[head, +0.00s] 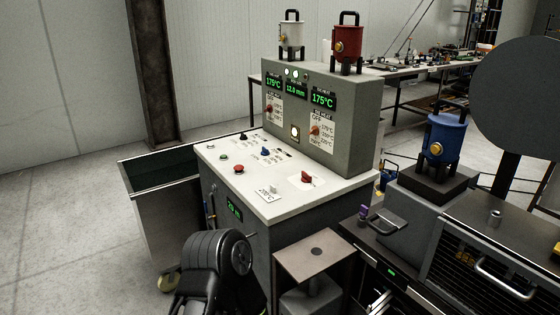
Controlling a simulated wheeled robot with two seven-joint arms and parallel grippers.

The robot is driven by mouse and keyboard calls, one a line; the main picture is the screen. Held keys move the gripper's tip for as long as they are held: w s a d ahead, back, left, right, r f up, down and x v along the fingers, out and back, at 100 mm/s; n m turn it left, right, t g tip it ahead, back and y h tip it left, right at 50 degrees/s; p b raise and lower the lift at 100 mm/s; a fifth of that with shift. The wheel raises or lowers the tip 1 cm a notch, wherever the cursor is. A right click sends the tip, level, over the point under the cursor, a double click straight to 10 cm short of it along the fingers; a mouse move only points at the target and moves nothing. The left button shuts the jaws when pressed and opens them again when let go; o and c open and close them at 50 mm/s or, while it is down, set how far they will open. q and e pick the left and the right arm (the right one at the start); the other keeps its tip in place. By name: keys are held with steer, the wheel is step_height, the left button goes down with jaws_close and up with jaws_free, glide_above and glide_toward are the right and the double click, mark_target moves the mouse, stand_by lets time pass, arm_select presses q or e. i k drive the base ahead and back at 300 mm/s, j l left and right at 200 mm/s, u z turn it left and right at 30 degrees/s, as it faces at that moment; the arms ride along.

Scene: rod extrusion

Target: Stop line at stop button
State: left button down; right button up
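The white-topped control console (226,186) stands in the middle of the view. A red round button (239,169), which looks like the stop button, sits on its top panel near the front left. A black link of my arm shows at the bottom, in front of the console's left side and apart from the red button. The fingers of my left gripper cannot be made out, and my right gripper is not in view.
A grey display box (350,110) carries white and red canisters. An open bin (160,176) stands left of the console. A dark machine (472,238) and blue canister (446,138) fill the right.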

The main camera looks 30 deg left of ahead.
mark_target(238, 167)
steer(key=j+z, duration=0.45)
steer(key=j, duration=1.35)
